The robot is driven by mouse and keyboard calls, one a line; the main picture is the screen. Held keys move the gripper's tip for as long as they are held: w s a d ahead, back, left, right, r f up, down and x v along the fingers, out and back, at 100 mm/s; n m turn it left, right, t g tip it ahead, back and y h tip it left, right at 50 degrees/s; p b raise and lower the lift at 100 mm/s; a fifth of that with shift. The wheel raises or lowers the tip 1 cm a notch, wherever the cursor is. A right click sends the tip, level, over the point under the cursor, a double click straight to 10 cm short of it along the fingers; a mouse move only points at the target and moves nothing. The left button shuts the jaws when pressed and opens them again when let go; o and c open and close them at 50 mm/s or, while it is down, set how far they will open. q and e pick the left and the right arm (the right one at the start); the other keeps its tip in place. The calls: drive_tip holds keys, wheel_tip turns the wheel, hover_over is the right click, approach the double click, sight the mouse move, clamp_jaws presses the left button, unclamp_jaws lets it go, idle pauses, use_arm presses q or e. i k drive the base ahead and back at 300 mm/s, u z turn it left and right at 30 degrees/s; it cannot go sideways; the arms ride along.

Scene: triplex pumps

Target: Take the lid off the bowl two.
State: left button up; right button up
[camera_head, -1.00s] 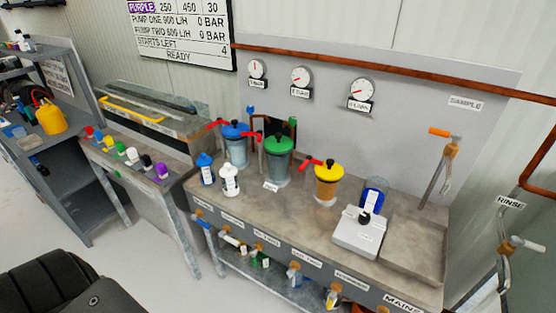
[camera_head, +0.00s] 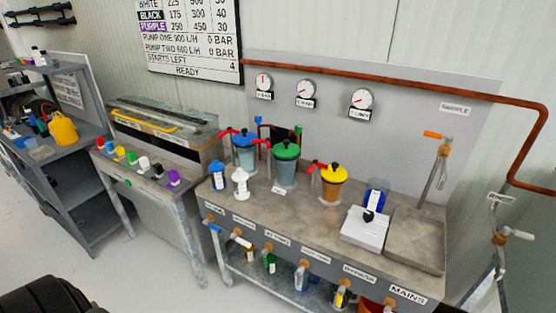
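The left one has a blue lid (camera_head: 244,138), the middle one a green lid (camera_head: 286,148) and the right one a yellow lid (camera_head: 333,174). Each lid has a dark knob on top, and red handles show beside the bowls. All three lids sit on their bowls. I cannot read a label that tells which is bowl two; a small white tag (camera_head: 279,190) lies before the green-lidded bowl. Neither of my grippers is in view.
A blue bottle (camera_head: 217,176) and a white bottle (camera_head: 240,184) stand left of the bowls. A white scale-like device (camera_head: 364,231) and a blue jar (camera_head: 376,193) stand to the right. Valves line the bench front (camera_head: 310,262). Gauges (camera_head: 305,91) hang behind.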

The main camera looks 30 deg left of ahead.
sight(286, 149)
drive_tip(key=z, duration=0.3)
drive_tip(key=k, duration=0.1)
drive_tip(key=u, duration=0.9)
drive_tip(key=i, duration=0.95)
drive_tip(key=z, duration=0.35)
